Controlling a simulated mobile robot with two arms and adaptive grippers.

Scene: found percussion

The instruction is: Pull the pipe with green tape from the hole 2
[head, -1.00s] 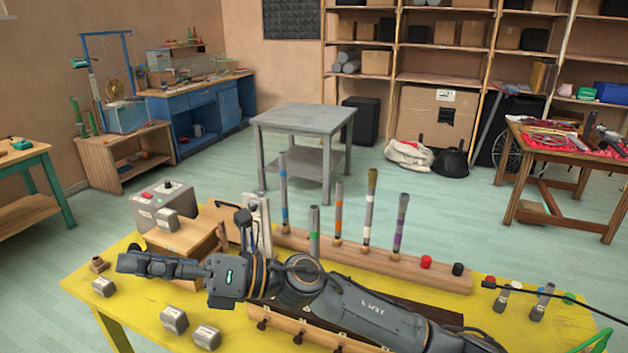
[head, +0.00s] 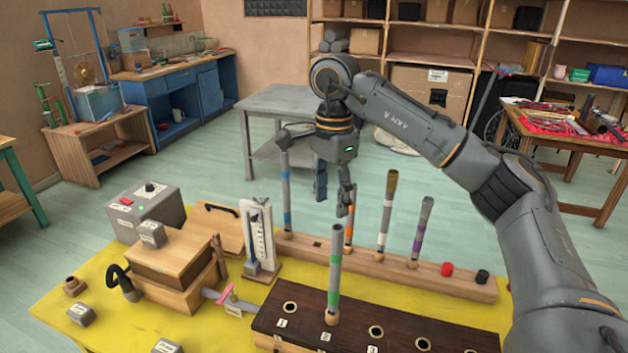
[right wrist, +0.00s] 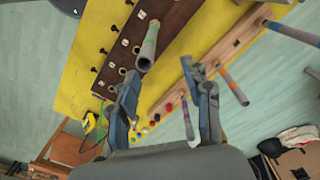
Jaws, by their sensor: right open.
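The grey pipe with green tape (head: 335,270) stands upright in hole 2 of the dark wooden block (head: 273,322), its open top uncovered. It also shows in the right wrist view (right wrist: 149,48), close to the left finger's tip. My right gripper (head: 334,200) points down, open and empty, just above the pipe's top in the head view. Both fingers (right wrist: 163,72) are spread apart in the wrist view. I cannot tell exactly how far the fingertips are from the pipe. My left gripper is not in view.
Behind, a light wooden rack (head: 375,266) holds several pipes with blue, orange, white and purple tape. A red cap (head: 447,269) and a black cap (head: 482,277) sit at its right. A gauge stand (head: 257,237) and wooden box (head: 176,262) stand left on the yellow table.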

